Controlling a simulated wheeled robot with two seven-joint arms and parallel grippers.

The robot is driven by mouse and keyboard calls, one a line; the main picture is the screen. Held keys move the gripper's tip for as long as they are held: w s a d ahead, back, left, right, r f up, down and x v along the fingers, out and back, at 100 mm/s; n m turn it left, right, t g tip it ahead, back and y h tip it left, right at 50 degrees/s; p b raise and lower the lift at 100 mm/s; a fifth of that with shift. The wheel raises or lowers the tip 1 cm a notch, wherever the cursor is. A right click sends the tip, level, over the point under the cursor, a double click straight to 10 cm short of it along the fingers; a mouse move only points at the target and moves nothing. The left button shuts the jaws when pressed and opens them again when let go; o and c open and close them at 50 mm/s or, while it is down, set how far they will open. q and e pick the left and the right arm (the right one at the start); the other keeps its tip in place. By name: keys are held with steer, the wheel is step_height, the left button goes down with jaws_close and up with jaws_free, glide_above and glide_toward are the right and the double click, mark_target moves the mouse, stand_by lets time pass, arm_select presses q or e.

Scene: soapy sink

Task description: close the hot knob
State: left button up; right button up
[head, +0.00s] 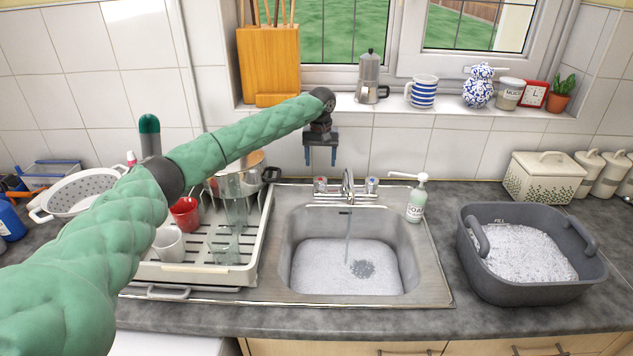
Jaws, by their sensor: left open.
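The hot knob (320,183), marked red, stands at the left end of the faucet (347,185) behind the sink. The blue-marked cold knob (371,184) is at the right end. A thin stream of water (347,225) runs from the spout into the sink (413,262). My left gripper (320,160) is open, pointing down, and appears just above the hot knob with a small gap in the picture. How far it is in depth from the knob I cannot tell. Nothing shows between its fingers. My right gripper is not in view.
A dish rack (190,272) with cups and glasses stands left of the sink, under my left arm. A soap bottle (416,200) stands right of the faucet. A grey tub (535,285) of suds is at right. The windowsill above holds a moka pot (368,78) and mugs.

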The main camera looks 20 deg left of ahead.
mark_target(320, 179)
arm_select(q)
steer(key=shift+f+p, duration=1.25)
steer(key=shift+f, duration=2.15)
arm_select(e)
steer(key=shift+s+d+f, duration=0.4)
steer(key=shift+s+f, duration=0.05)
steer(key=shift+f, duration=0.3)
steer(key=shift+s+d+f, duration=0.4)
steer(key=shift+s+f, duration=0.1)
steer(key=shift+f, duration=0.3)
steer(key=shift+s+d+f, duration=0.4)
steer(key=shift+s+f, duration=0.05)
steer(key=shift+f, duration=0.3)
arm_select(q)
steer(key=c, duration=1)
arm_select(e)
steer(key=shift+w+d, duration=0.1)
